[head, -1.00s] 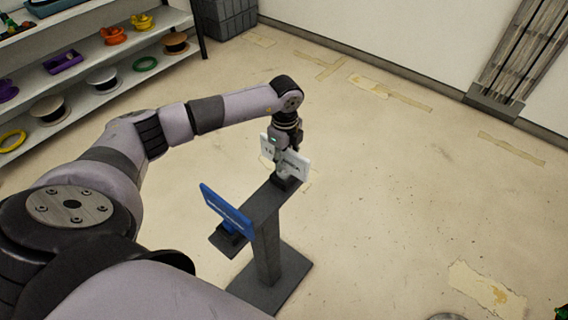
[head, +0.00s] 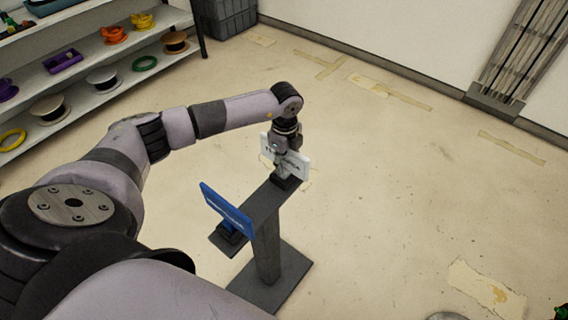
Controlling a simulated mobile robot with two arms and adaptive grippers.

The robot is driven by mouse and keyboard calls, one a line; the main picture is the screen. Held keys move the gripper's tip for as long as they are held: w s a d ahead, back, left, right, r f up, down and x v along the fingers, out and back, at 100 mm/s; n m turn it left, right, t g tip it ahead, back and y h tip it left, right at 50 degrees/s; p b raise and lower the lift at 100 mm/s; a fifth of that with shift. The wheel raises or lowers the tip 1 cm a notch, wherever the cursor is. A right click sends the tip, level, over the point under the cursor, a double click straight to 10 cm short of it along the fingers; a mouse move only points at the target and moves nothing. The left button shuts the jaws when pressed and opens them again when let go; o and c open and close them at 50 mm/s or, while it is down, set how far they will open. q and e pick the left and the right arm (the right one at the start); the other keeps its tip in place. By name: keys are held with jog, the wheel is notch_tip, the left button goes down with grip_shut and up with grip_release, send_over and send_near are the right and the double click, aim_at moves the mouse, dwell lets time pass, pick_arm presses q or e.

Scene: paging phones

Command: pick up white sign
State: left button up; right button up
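The white sign (head: 298,165) stands upright at the far end of a dark grey stand (head: 264,212). Dark lettering shows on it, partly covered by my gripper. My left gripper (head: 284,166) points down at the sign's middle, in front of its face and overlapping its upper part. The fingers are small and dark here, so I cannot tell whether they are open or closed on the sign. A blue sign (head: 226,210) stands tilted at the near end of the same stand. My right gripper is out of view.
A shelf unit (head: 100,75) with spools and coloured items stands at the upper left. A grey crate (head: 226,18) is on the floor by the wall. A slatted metal rack (head: 525,50) leans at the upper right. The floor around the stand is clear.

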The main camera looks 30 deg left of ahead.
pick_arm(q)
grip_shut()
dwell(0.4)
jog(key=shift+r, duration=0.1)
